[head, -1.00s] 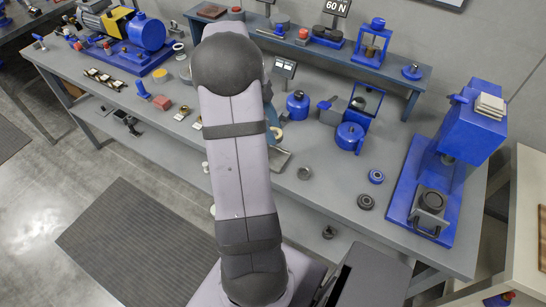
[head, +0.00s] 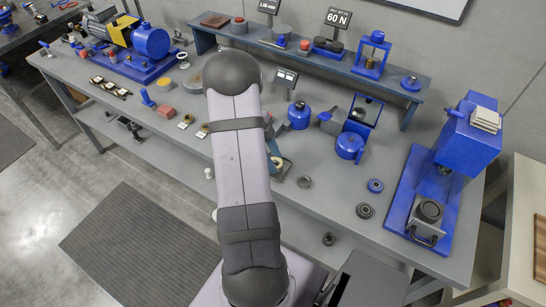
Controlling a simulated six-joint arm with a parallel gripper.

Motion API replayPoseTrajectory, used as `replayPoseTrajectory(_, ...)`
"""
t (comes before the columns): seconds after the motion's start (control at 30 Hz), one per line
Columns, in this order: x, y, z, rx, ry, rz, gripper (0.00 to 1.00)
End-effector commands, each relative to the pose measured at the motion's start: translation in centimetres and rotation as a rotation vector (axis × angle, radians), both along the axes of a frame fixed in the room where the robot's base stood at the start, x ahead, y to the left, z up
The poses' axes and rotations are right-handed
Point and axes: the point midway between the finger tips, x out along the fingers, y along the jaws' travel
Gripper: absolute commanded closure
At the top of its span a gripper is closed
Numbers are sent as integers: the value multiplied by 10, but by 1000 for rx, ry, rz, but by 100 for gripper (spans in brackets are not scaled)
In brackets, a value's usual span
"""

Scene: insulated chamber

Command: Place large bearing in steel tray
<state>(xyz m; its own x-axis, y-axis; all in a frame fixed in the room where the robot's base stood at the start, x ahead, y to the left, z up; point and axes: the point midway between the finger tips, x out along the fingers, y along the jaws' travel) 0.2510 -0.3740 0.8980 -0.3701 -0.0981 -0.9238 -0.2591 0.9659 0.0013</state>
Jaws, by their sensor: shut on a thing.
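My arm reaches away from the camera over the workbench, and its links hide my gripper. A shallow grey metal tray (head: 285,168) shows only in part beside the arm; I cannot tell all that lies in it. A tan ring shape shows at its left, partly covered by the arm. A dark ring-shaped part (head: 304,182) lies on the bench right of the tray. A larger dark ring (head: 365,211) and a blue-rimmed ring (head: 376,185) lie farther right. I cannot tell which part is the large bearing, and any held part is hidden.
A blue press (head: 467,135) stands at the right end of the bench. Blue pots (head: 349,147) and a small display (head: 285,78) stand behind the tray. A raised shelf (head: 395,85) runs along the back. A blue motor rig (head: 150,41) is at the left.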

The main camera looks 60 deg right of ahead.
Motion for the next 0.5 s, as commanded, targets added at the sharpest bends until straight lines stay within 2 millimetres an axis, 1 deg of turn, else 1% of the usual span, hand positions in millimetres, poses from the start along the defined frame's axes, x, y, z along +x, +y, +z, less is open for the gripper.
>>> replayPoseTrajectory(0.1, 0, 0, -4, -2, -1, 1, 92)
replayPoseTrajectory(0.47, 0, 0, -8, -2, -2, 0, 92)
replayPoseTrajectory(0.5, 0, 0, -7, -2, -2, 0, 59)
